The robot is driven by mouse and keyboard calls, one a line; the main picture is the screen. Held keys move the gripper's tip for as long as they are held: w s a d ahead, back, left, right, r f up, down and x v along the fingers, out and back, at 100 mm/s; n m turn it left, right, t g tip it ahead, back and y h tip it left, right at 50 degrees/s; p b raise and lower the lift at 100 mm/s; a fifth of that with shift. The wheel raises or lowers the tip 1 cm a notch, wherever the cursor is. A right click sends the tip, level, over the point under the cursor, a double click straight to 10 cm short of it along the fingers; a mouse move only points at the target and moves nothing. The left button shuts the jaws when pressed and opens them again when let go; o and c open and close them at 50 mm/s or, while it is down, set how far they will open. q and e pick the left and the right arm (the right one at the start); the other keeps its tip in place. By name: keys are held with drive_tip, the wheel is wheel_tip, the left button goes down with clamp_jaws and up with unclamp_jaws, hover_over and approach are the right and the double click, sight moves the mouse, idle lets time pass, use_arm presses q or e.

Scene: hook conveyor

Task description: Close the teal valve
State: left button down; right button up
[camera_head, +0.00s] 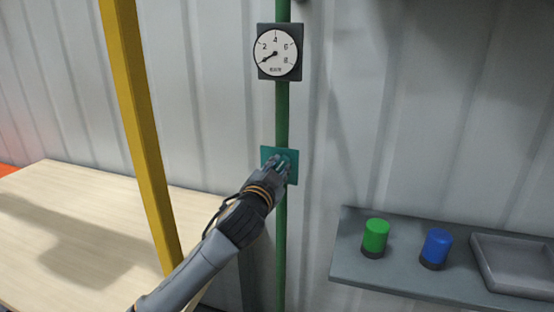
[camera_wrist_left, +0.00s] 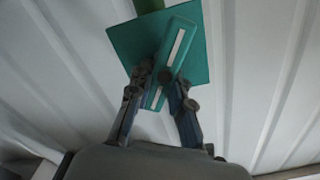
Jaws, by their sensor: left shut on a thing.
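The teal valve (camera_head: 293,166) sits on a green vertical pipe against the wall. In the left wrist view its square teal plate (camera_wrist_left: 126,42) carries a teal lever handle (camera_wrist_left: 178,50) with a white stripe, tilted relative to the picture's upright. My left gripper (camera_head: 279,165) reaches the valve from the lower left and covers much of it in the head view. In the left wrist view the fingers of the left gripper (camera_wrist_left: 165,85) are on both sides of the handle, shut on it. My right gripper is not in view.
A round gauge (camera_head: 276,54) is on the pipe (camera_head: 282,118) above the valve. A yellow post (camera_head: 141,130) stands left, by a wooden table (camera_head: 70,240). A grey shelf (camera_head: 400,279) at right holds a green cylinder (camera_head: 375,236), a blue cylinder (camera_head: 436,247) and a tray (camera_head: 515,290).

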use_arm(q)
drive_tip(key=m+p, duration=0.1)
drive_tip(key=m, duration=0.1)
drive_tip(key=m+p, duration=0.2)
drive_tip(key=m, duration=0.1)
drive_tip(key=shift+d+f+m, duration=0.15)
drive_tip(key=shift+d+m, duration=0.05)
drive_tip(key=shift+m, duration=0.1)
drive_tip(key=m+p, duration=0.2)
drive_tip(key=m, duration=0.1)
drive_tip(key=shift+s+d+f, duration=0.1)
drive_tip(key=shift+f, duration=0.15)
drive_tip(key=shift+f+m+p, duration=0.25)
drive_tip(key=shift+m+p, duration=0.35)
drive_tip(key=shift+m, duration=0.6)
drive_tip(key=c, duration=1.2)
unclamp_jaws()
drive_tip(key=v, duration=1.2)
